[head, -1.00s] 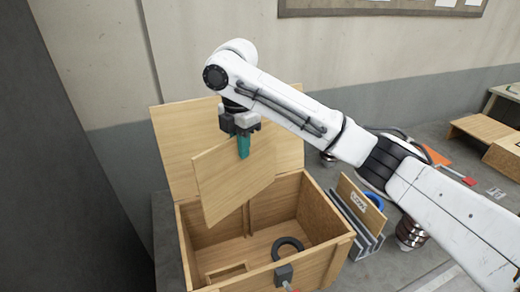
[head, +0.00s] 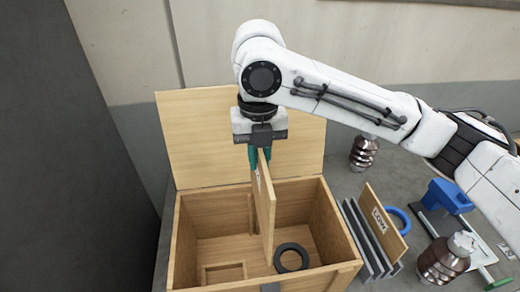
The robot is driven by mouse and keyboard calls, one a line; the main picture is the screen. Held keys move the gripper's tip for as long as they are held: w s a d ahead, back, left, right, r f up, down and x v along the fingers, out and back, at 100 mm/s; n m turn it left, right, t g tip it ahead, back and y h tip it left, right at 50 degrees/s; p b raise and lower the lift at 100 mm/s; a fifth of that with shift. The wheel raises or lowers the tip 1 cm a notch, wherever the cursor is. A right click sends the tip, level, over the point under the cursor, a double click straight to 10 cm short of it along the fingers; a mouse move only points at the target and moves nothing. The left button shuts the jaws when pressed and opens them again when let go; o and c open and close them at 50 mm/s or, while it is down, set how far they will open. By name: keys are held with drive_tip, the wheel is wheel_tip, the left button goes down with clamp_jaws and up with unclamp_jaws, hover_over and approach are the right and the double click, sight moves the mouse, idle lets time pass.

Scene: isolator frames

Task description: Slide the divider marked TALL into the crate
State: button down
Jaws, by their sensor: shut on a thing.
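My gripper (head: 261,157) is shut on the top edge of a wooden divider (head: 265,205). The divider hangs upright and is seen nearly edge-on, with a white label on its left face too foreshortened to read. Its lower part reaches down into the opening of the wooden crate (head: 341,235), near the middle. I cannot tell whether it sits in a slot or touches the crate floor. The crate's lid (head: 195,130) stands open behind. A slot strip (head: 250,210) shows on the crate's back wall, left of the divider.
A black ring (head: 291,249) lies in the crate, right of the divider. Right of the crate, a rack (head: 362,240) holds another board (head: 384,222) whose label seems to read LOW. A blue ring, a blue object (head: 447,196) and brown ribbed cylinders (head: 440,262) stand beyond.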

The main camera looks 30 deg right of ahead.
sight(259, 186)
drive_tip(key=shift+r, duration=0.1)
drive_tip(key=shift+f+b, duration=1.8)
drive_tip(key=shift+f, duration=1.2)
drive_tip(key=shift+p, duration=0.35)
